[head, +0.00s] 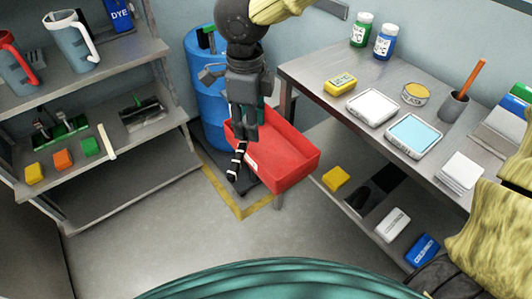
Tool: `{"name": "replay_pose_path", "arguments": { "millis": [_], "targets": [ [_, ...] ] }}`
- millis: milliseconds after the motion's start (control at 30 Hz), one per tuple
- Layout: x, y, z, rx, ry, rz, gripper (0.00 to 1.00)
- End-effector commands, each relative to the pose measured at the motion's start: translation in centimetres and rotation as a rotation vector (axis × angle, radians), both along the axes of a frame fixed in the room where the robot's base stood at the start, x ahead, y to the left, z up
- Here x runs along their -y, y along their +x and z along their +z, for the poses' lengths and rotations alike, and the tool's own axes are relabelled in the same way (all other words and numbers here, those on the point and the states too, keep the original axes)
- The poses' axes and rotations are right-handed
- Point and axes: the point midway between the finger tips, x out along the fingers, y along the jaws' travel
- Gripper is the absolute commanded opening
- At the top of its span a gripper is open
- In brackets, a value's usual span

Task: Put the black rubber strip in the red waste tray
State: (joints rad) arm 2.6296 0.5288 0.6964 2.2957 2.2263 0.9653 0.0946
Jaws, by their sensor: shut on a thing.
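My gripper (243,138) points down in the middle of the head view, in front of the left part of the red waste tray (292,180). It is shut on a narrow dark piece with pale bands, which looks like the black rubber strip (236,163). The strip hangs below the fingers, its lower end by the tray's left wall. I cannot tell whether it touches the wall. The gripper hides the tray's back left corner and part of its wall. The visible tray floor looks bare.
A blue drum (205,90) stands behind the tray. On the right, a grey bench (320,92) holds jars, a yellow box and flat trays; its lower shelf (318,160) holds small items. Grey shelving (120,185) stands left. The floor in front is clear.

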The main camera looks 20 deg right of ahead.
Motion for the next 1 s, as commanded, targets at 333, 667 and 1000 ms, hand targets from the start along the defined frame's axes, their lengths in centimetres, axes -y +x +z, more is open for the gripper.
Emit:
{"name": "replay_pose_path", "arguments": {
  "millis": [333,667,1000],
  "targets": [
    [5.7,11.5,-11.1,-0.005,0.0,0.295,0.11],
    [9.8,15.6,-16.8,-0.002,0.001,0.463,0.11],
    [10.1,15.8,-21.7,-0.004,-0.001,0.478,0.11]
  ]
}}
